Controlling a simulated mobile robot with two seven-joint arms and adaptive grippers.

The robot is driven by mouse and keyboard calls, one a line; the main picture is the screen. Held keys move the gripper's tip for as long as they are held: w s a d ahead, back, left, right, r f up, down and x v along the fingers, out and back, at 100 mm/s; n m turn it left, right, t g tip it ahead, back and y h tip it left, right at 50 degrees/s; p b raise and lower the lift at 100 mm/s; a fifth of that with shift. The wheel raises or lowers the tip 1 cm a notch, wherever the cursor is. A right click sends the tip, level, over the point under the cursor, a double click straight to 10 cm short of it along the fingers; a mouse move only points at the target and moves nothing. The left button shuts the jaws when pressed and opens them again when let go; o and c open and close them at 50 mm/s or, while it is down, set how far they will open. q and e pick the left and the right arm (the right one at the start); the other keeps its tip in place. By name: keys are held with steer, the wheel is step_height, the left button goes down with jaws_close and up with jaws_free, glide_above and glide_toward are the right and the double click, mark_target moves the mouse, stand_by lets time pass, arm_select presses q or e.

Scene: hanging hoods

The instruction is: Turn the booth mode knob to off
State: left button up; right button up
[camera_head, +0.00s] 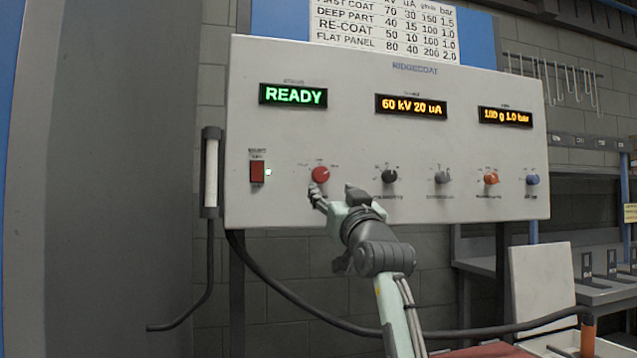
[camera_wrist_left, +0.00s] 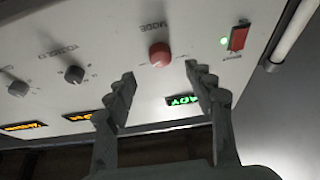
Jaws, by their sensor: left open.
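The booth mode knob (camera_head: 320,174) is a round red knob low on the left of a pale control panel (camera_head: 300,135). In the left wrist view, upside down, the red knob (camera_wrist_left: 160,54) has the word MODE beside it. My left gripper (camera_head: 335,197) is just below the knob in the head view. In the wrist view my left gripper (camera_wrist_left: 160,74) is open, with the knob just beyond and between its two fingertips. Nothing is between the fingers, and they look apart from the knob. The knob's pointer setting is too small to read. My right gripper is not in view.
A green READY display (camera_head: 293,95) is above the knob. A red rocker switch (camera_head: 257,172) with a green light is to its left. A black knob (camera_head: 389,176) and several others are to its right. A black hose (camera_head: 290,298) hangs below the panel.

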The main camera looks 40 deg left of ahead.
mark_target(322, 177)
arm_select(q)
steer(key=p+x, duration=0.2)
steer(key=x, duration=0.4)
steer(key=shift+w+a+r, duration=0.15)
steer(key=shift+r, duration=0.15)
steer(key=shift+w+a+r, duration=0.1)
steer(key=shift+w+a, duration=0.25)
steer(key=shift+a, duration=0.05)
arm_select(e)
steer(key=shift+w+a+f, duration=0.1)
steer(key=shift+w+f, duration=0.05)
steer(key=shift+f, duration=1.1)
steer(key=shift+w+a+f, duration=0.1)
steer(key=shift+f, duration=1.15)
arm_select(q)
steer(key=c, duration=1.2)
steer(key=shift+o, duration=0.2)
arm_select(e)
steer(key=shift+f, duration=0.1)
